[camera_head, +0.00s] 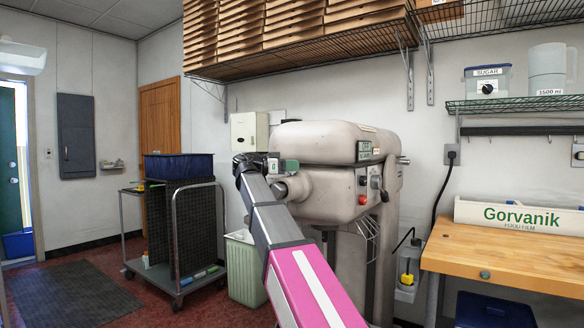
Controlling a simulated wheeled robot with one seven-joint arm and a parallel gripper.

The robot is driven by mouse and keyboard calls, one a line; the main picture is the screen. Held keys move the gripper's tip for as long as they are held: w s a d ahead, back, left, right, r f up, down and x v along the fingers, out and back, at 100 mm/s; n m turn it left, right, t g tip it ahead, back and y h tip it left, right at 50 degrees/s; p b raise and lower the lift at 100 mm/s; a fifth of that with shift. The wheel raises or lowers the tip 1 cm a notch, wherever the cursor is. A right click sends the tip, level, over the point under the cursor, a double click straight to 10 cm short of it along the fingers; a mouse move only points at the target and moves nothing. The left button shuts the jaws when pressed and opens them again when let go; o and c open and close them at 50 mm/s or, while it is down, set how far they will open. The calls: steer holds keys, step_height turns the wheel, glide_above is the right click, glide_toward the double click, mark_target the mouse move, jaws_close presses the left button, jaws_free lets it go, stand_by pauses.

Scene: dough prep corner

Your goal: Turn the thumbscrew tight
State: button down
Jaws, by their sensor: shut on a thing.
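A large beige dough mixer (330,150) stands in the middle of the view. A round hub (291,188) sticks out from the left of its head. My pink and grey arm reaches up from the bottom, and my gripper (288,166) is at the left front of the mixer head, just above the hub. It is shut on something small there. The thumbscrew cannot be made out; the gripper and wrist cover that spot. I cannot tell how far it is turned.
A cart (180,240) with a dark blue bin (178,167) stands to the left. A pale green waste bin (243,265) is below the wrist. A wooden table (510,255) with a Gorvanik film box (520,216) stands right. Wire shelves hang above. The floor at left is open.

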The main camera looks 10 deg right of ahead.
steer(key=m+g, duration=0.1)
steer(key=g, duration=0.1)
steer(key=shift+w+m+g, duration=0.2)
steer(key=shift+m+g, duration=0.2)
steer(key=shift+s+m+g, duration=0.2)
steer(key=shift+m+g, duration=0.6)
steer(key=shift+g, duration=0.4)
steer(key=c, duration=1.1)
jaws_free()
